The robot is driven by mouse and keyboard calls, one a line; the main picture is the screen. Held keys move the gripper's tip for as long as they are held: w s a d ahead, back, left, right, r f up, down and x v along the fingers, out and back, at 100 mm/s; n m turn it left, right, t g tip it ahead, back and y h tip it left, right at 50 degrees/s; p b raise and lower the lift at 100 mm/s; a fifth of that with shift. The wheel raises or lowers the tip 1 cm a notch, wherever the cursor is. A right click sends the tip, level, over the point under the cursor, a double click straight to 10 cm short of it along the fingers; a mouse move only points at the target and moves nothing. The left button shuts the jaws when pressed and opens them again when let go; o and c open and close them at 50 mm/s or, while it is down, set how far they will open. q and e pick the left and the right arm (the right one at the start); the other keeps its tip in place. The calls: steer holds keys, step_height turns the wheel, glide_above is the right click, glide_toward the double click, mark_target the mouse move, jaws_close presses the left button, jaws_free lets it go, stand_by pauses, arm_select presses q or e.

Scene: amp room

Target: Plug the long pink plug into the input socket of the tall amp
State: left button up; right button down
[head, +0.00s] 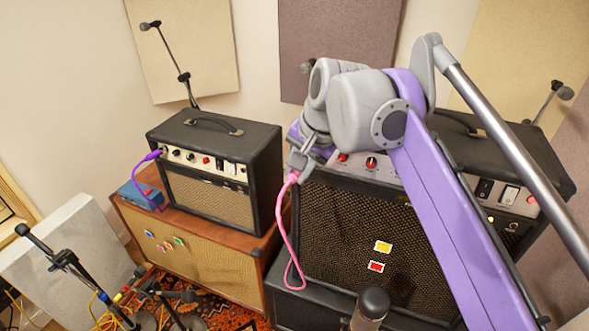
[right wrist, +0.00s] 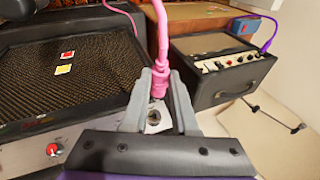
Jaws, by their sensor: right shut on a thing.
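The tall amp (head: 345,235) stands in the middle right of the head view, with a dark grille and a light control panel along its top. My right gripper (head: 298,162) is at the left end of this panel, shut on the pink plug (head: 293,177). The pink cable hangs down in front of the amp. In the right wrist view, the pink plug (right wrist: 158,84) sits between the fingers, and a dark round socket (right wrist: 153,115) shows on the panel just beyond it. I cannot tell whether the plug's tip is inside. My left gripper is not in view.
A smaller amp (head: 215,165) stands on a wooden cabinet (head: 215,262) at left, with a purple cable (head: 152,156) at its panel and a blue box (head: 140,192) beside it. Microphone stands (head: 75,265) fill the lower left. A dark-topped cylinder (head: 372,303) is at front.

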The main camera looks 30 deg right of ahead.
steer(key=w+d, duration=0.1)
steer(key=d, duration=0.1)
steer(key=w+d+f, duration=0.1)
steer(key=w+d, duration=0.1)
steer(key=shift+w+d, duration=0.2)
steer(key=shift+w, duration=0.1)
steer(key=shift+w+d+f, duration=0.1)
steer(key=shift+w, duration=0.05)
stand_by(0.9)
steer(key=shift+w+d+f+p, duration=0.2)
steer(key=shift+w+d+p, duration=0.3)
steer(key=shift+w+d, duration=0.25)
stand_by(1.8)
steer(key=shift+s, duration=0.1)
steer(key=c, duration=0.6)
jaws_free()
